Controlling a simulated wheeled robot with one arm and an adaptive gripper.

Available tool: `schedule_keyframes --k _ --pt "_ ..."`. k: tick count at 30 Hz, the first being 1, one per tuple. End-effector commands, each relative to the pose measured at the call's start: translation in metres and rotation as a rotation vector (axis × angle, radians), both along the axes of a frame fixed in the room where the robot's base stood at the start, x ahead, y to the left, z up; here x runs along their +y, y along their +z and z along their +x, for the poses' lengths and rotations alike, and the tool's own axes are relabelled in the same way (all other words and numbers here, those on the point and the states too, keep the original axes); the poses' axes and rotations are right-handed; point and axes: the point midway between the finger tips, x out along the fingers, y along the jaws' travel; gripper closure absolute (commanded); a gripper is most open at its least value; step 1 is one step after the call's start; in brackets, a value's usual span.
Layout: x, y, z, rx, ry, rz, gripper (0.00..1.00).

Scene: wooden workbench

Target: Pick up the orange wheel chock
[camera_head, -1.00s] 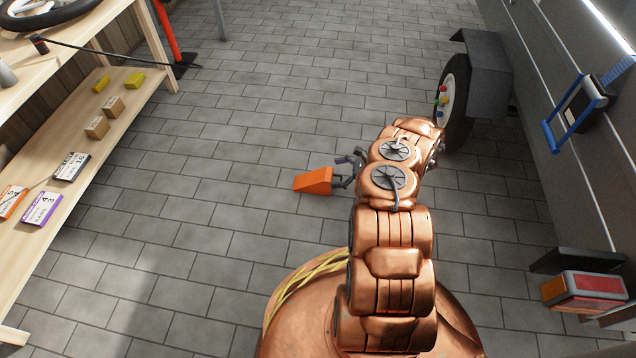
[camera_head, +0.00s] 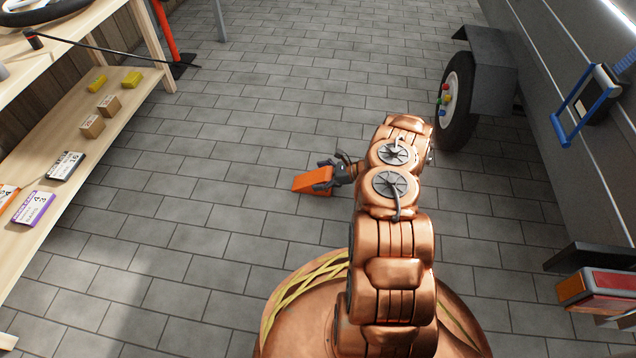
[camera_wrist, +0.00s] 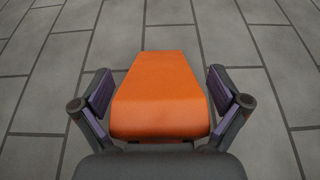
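The orange wheel chock (camera_head: 309,182) lies on the grey paved floor, left of my arm in the head view. In the wrist view the chock (camera_wrist: 163,95) fills the middle, its wide blunt end nearest me. My gripper (camera_head: 325,175) is at the chock's right part in the head view and hides some of it. In the wrist view my gripper (camera_wrist: 160,92) is open, with one purple-padded finger on each side of the chock's near end. A gap shows between each pad and the chock.
A wooden workbench (camera_head: 143,42) with a lower shelf stands at the left, holding small boxes and cards. A trailer wheel (camera_head: 459,100) and grey trailer side are at the right. The floor around the chock is clear.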

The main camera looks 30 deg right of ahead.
Motion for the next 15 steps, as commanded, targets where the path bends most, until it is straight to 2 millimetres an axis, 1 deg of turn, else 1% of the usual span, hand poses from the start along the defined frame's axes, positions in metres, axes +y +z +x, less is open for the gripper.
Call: schedule_keyframes --k 1,2,15 --pt "0.0001 0.0 -0.0001 0.0 0.0 0.0 0.1" --pt "0.0001 0.0 -0.0001 0.0 0.0 0.0 0.14" --pt "0.0008 -0.0007 -0.0002 0.001 0.002 0.0 0.59"
